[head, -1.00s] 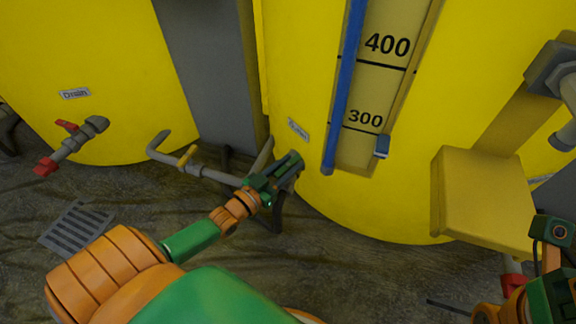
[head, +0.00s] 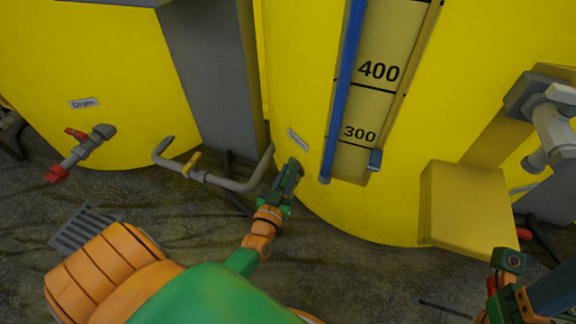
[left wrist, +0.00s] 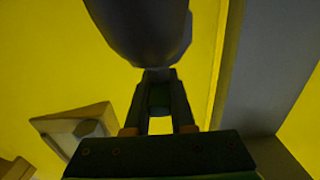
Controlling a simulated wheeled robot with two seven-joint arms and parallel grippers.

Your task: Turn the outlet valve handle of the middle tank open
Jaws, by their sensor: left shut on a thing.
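The middle tank (head: 400,205) is the large yellow one with the 300 and 400 marks. Its small label (head: 298,140) sits low on its left side. My left gripper (head: 292,170) is at the tank's lower left, just below this label, and covers the outlet valve handle in the head view. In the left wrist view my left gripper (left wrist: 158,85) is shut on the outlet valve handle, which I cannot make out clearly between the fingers. A grey rounded valve or pipe body (left wrist: 145,35) is right beyond the fingertips. My right gripper's fingers cannot be made out at the lower right.
A grey pipe with a yellow-handled valve (head: 191,163) runs left of my left gripper. The left tank (head: 110,40) has a red-handled drain valve (head: 85,150). A yellow box (head: 468,205) and grey pipe fitting (head: 550,115) stand out at right. A floor grate (head: 85,228) lies at left.

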